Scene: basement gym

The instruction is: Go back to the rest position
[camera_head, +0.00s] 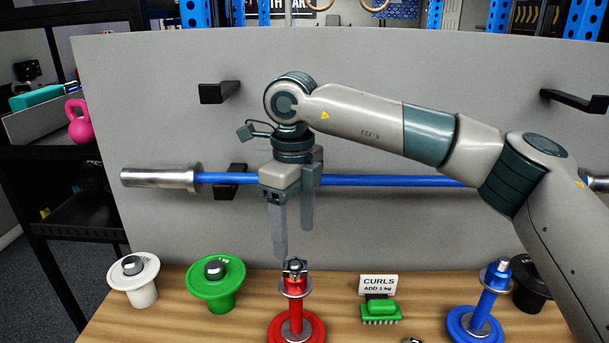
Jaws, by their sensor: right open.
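My right gripper (293,238) hangs pointing down over the back of the wooden table (240,313), its arm coming in from the right. Its two fingers are apart with nothing visible between them. The fingertips are above and left of the top of a red stand (296,324), which has a metal post tip. My left gripper is not in view.
On the table are a white weight (140,292), a green weight (216,290), a green brush (381,313), a CURLS sign (378,285), a blue stand (474,325) and a black weight (528,292). A blue bar (390,181) hangs before the grey panel (150,110).

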